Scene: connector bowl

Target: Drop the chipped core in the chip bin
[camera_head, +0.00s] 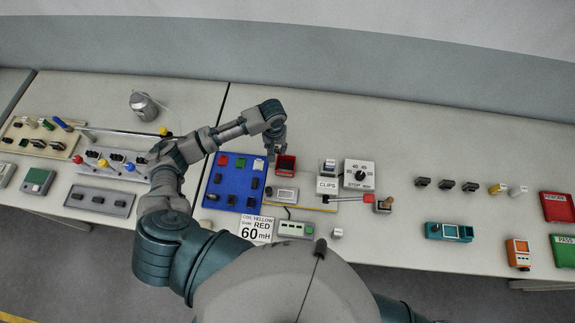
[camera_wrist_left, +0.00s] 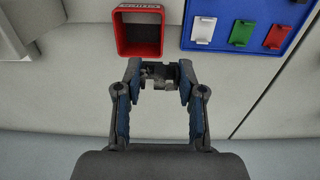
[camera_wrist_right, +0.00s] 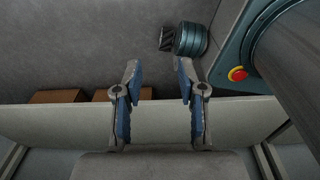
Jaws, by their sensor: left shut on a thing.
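A small open red bin (camera_head: 285,165), which I take to be the chip bin, stands on the table beside a blue tray. In the left wrist view the bin (camera_wrist_left: 120,35) lies just beyond my left fingertips, with its label too small to read surely. My left gripper (camera_head: 270,150) is near the bin in the head view. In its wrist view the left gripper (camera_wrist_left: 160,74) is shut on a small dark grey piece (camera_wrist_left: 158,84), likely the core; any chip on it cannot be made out. My right gripper (camera_wrist_right: 159,72) is open and empty.
The blue tray (camera_head: 227,188) holds several coloured and dark pieces. A clips box (camera_head: 327,184) and a dial box (camera_head: 359,174) stand right of the bin. A red tray (camera_head: 558,207) and a green tray (camera_head: 563,247) lie at the far right. The table behind the bin is clear.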

